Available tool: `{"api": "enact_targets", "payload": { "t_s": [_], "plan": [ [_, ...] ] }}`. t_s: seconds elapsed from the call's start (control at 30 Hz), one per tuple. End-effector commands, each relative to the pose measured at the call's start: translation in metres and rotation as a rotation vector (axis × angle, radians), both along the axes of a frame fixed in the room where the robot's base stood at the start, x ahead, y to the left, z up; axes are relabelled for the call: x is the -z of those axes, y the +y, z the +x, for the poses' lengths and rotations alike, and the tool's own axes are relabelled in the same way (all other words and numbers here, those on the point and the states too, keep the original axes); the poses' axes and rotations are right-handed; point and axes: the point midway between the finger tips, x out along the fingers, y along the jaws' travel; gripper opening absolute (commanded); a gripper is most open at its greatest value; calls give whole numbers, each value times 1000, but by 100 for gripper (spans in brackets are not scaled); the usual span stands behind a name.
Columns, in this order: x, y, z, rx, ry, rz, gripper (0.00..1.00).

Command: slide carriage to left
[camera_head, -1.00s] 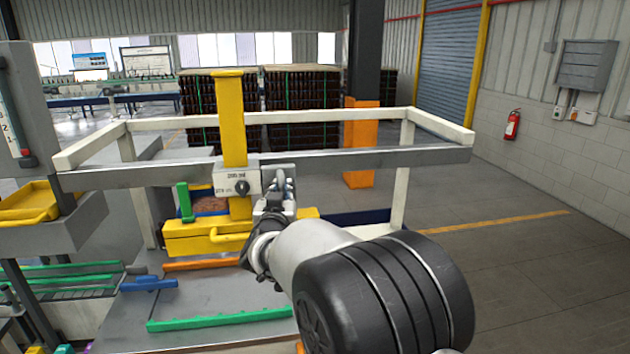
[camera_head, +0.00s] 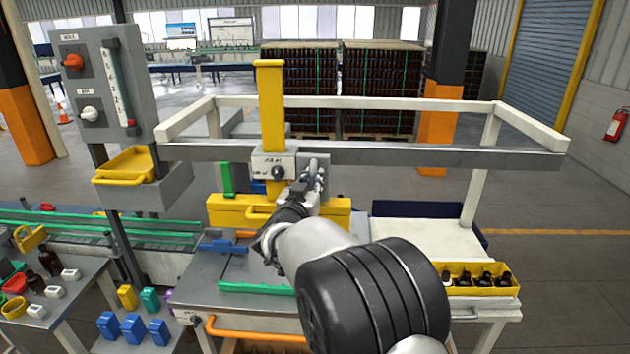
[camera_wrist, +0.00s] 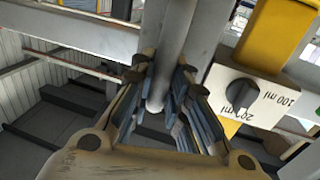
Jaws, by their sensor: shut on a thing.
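The carriage (camera_head: 271,110) is a yellow upright with a white plate and a dark knob, riding on the grey rail (camera_head: 420,156). It stands left of the rail's middle. In the wrist view, its yellow part and knob plate (camera_wrist: 262,97) are at the right. My gripper (camera_head: 312,185) is just right of the plate. In the wrist view, my gripper (camera_wrist: 165,100) has its fingers around a grey round bar (camera_wrist: 178,45), shut on it like a handle. The bar's join to the carriage is hidden.
A control panel (camera_head: 98,90) and a yellow tray (camera_head: 125,163) stand by the rail's left end. A crate of bottles (camera_head: 485,290) is at right. The rail is clear on both sides of the carriage.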

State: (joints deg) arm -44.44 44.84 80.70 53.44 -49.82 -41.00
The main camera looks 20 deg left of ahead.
Motion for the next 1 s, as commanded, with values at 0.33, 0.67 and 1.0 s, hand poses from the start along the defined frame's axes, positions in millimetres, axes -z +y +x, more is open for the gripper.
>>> {"api": "enact_targets", "payload": {
  "t_s": [0.33, 0.67, 1.0],
  "plan": [
    [-7, 2, -1, -4, -11, 6, 36],
    [-4, 2, -2, -4, -6, 4, 36],
    [-5, -4, -59, -7, -6, 4, 36]
  ]
}}
